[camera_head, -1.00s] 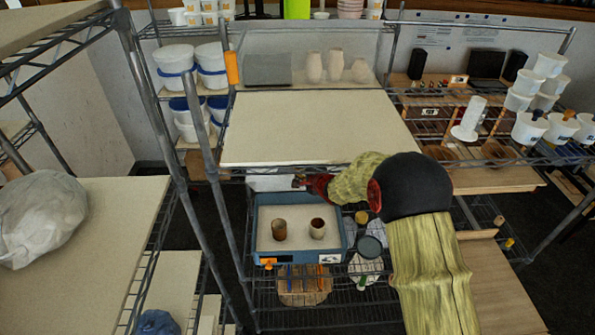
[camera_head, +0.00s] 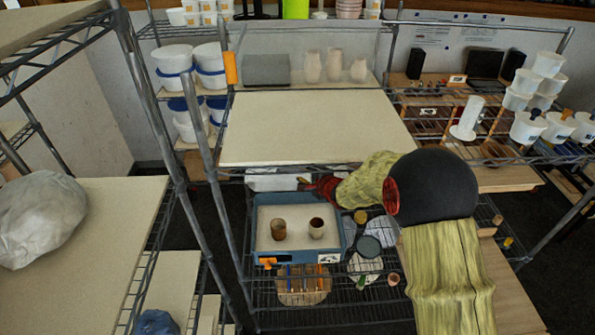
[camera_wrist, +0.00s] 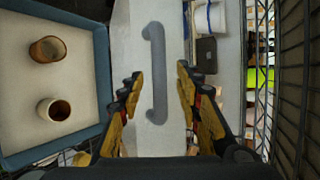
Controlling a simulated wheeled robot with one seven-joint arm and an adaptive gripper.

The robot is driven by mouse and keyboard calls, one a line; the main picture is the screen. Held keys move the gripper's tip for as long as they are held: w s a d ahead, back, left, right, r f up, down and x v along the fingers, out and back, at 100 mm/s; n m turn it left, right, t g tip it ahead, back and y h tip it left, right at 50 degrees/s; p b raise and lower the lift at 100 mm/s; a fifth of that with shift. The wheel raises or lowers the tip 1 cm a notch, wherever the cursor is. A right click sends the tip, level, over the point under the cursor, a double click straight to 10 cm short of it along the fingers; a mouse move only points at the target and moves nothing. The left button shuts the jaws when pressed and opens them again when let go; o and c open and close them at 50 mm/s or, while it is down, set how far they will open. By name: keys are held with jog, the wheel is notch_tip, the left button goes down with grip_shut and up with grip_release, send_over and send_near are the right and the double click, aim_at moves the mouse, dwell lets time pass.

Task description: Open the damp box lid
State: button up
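The damp box (camera_head: 256,240) is a blue tray with a pale bed on the lower shelf; it also shows at the left of the wrist view (camera_wrist: 105,75). A brown cup (camera_head: 278,229) and a paler cup (camera_head: 316,228) stand in it, uncovered. A pale panel with a grey bar handle (camera_wrist: 157,75), apparently the lid, lies beyond the box's edge in the wrist view; its pale surface (camera_head: 272,183) shows behind the box in the head view. My gripper (camera_wrist: 157,88) is open, its fingers on either side of the handle, with visible gaps. Contact is not visible.
A wide pale shelf board (camera_head: 318,128) lies above and behind the box. Wire racks and posts (camera_head: 205,150) stand close at the left.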

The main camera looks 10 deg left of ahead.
jog(key=v, duration=0.7)
jog(key=shift+s, duration=0.2)
jog(key=shift+d+r, duration=0.1)
jog(key=shift+c, duration=0.2)
